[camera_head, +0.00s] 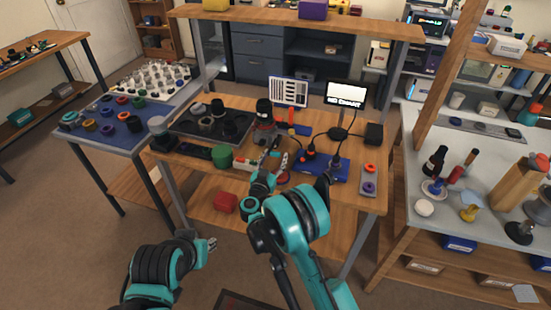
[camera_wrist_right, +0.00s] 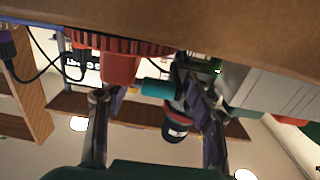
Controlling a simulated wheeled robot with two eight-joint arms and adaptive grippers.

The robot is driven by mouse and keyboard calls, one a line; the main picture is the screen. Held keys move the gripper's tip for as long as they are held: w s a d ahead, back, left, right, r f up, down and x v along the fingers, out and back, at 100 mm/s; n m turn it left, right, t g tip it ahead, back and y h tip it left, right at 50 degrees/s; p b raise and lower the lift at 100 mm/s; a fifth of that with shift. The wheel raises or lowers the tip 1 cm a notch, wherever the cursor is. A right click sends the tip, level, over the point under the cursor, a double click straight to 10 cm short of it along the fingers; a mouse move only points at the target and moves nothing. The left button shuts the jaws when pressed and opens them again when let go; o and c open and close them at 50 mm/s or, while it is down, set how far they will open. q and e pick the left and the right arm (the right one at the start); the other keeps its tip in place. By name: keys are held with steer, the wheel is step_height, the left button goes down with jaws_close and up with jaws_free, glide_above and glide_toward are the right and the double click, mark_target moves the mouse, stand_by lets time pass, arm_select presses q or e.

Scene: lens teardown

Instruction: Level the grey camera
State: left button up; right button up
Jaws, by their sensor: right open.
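What looks like the grey camera (camera_head: 264,134) stands at the middle of the workbench in the head view, with a black cylinder on top and a red band. A dark cylinder with a red band (camera_wrist_right: 176,124) shows between the fingers in the upside-down right wrist view; I cannot tell whether it is the same thing. My right gripper (camera_head: 272,166) is open over the bench, just in front of the grey body, with no clear contact. It also shows in the wrist view (camera_wrist_right: 150,98). My left gripper (camera_head: 209,244) hangs low in front of the bench; its jaw opening is unclear.
A black tray (camera_head: 237,139) with dark rings lies left on the bench, near a green cylinder (camera_head: 221,156). A blue cabled block (camera_head: 329,170) and a small lit screen (camera_head: 346,94) stand right. A red block (camera_head: 226,202) sits on the lower shelf.

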steer(key=shift+w+d, duration=0.15)
steer(key=shift+w, duration=0.35)
jaws_close()
steer(key=shift+r, duration=0.15)
